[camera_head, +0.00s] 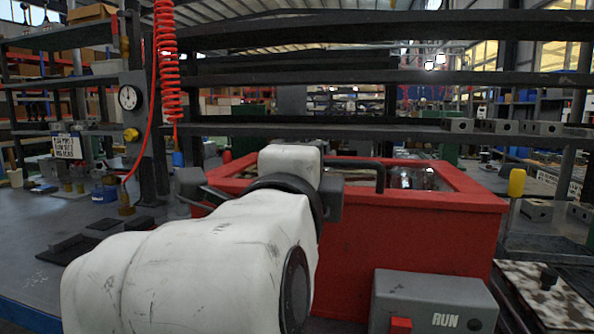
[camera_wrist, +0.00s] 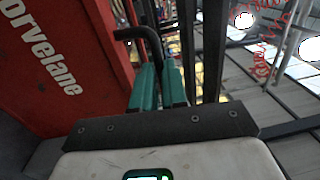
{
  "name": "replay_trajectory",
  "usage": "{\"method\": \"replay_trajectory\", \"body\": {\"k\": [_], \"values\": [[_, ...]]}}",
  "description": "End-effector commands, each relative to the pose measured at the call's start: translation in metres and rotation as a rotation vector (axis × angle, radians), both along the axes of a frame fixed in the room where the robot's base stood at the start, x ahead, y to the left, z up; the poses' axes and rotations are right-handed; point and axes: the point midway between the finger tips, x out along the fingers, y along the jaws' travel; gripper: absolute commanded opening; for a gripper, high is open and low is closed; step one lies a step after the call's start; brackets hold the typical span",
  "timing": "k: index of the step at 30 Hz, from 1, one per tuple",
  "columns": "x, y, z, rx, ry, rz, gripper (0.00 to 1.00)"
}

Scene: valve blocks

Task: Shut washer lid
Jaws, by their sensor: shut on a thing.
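The washer is a red box (camera_head: 410,240) in the middle of the head view, with a red rim around a dark top where shiny shapes show. I cannot tell there how far its lid is open. A bent black handle (camera_head: 360,163) stands at the near rim, just right of my arm's end. In the wrist view, a red panel (camera_wrist: 85,60) with white lettering fills the upper left, and the black handle (camera_wrist: 135,33) reaches from it. My gripper (camera_wrist: 160,66) has its teal fingers shut on the handle's bent end. The head view hides the fingers.
A grey box marked RUN (camera_head: 435,300) with a red button stands in front of the washer. A yellow-topped post (camera_head: 516,183) is to its right. A red coiled hose (camera_head: 166,70) hangs at the left. Dark shelf bars cross behind.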

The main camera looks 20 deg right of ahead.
Motion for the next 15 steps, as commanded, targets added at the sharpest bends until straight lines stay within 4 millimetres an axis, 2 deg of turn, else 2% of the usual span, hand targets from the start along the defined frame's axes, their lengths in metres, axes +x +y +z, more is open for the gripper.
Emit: {"method": "replay_trajectory", "body": {"k": [1, 6, 7, 15], "values": [[0.0005, -0.0022, -0.0114, 0.01, 0.026, -0.008, 0.0], [0.0006, -0.0025, -0.0127, 0.01, 0.027, -0.009, 0.0], [0.0005, -0.0026, -0.0128, 0.01, 0.028, -0.009, 0.14], [0.0006, -0.0022, -0.0111, 0.009, 0.025, -0.008, 0.37]]}}
